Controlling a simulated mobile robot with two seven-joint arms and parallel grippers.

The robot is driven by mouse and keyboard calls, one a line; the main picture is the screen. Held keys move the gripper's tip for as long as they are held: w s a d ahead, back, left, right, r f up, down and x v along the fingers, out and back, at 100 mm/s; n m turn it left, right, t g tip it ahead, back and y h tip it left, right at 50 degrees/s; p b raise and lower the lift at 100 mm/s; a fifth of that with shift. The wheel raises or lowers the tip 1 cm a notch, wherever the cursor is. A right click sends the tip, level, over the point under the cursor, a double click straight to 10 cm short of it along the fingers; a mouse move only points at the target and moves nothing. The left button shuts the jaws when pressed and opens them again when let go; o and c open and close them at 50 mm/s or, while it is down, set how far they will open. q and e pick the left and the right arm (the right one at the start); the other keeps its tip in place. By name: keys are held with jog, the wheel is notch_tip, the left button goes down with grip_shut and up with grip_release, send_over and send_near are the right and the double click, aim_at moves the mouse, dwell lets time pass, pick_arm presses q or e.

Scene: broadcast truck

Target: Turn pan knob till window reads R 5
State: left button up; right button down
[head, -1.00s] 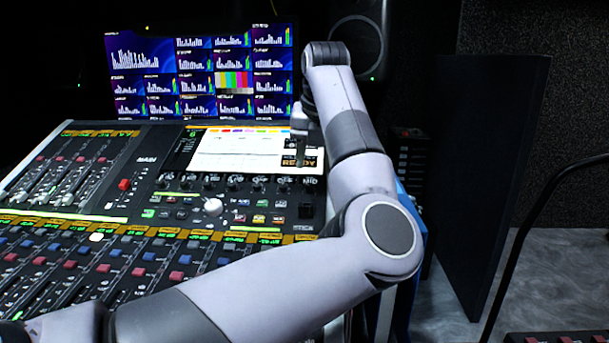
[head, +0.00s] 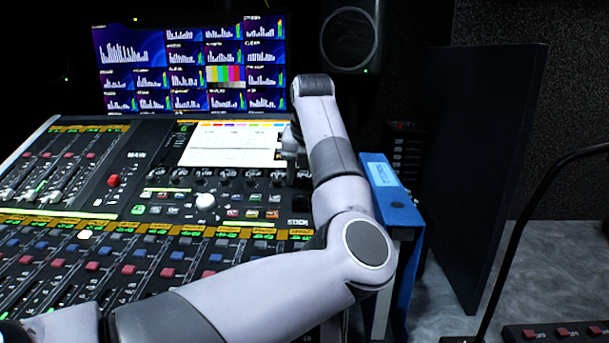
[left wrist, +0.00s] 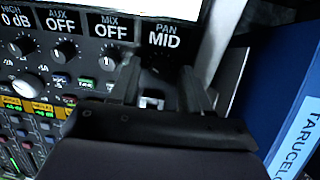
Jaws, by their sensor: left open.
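The pan window (left wrist: 164,35) reads MID in the left wrist view. My left gripper (left wrist: 160,70) is open, its two dark fingers just below that window. It also shows in the head view (head: 291,150), over the right end of the console's knob row. The pan knob is not clearly seen; the space between the fingers under the window is dark, and I cannot tell whether they touch it. My right gripper is not in view.
The neighbouring mix knob (left wrist: 109,57) and aux knob (left wrist: 64,70) sit left of the fingers, under windows reading OFF. A blue binder (head: 392,195) stands right of the console (head: 125,208). A white screen (head: 230,145) lies behind the knobs.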

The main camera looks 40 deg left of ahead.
pick_arm(q)
grip_shut()
jog(key=shift+m, duration=0.4)
jog(key=shift+m+b, duration=0.45)
jog(key=shift+m, duration=2.05)
grip_release()
jog(key=shift+r, duration=0.1)
